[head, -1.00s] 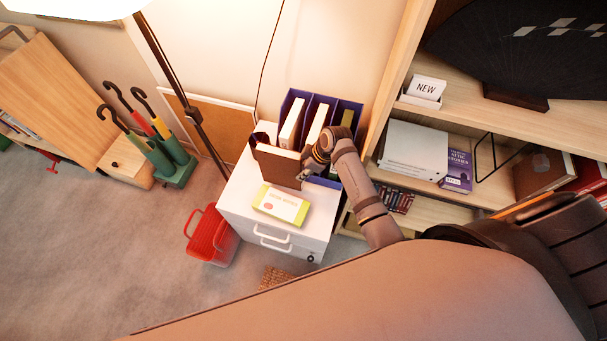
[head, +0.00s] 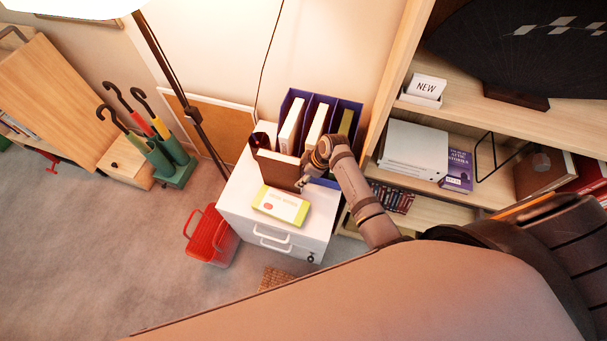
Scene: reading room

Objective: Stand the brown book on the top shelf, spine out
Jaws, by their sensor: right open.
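The brown book (head: 278,172) stands on the white cabinet (head: 236,205), its pale page edge facing up, in front of the blue file holder. My right gripper (head: 302,183) is at the book's right end, with its jaws open. The small picture does not show whether a finger touches the book. The upper shelf in view (head: 465,105), on the wooden bookcase at the right, holds a black fan on a stand and a white "NEW" sign. My left gripper is not in view.
A yellow-and-white box (head: 281,205) lies on the cabinet before the book. The blue file holder (head: 352,108) holds several files behind it. A red basket (head: 211,238) stands on the floor, left. The lower shelf carries white volumes (head: 413,150) and a purple book (head: 458,170).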

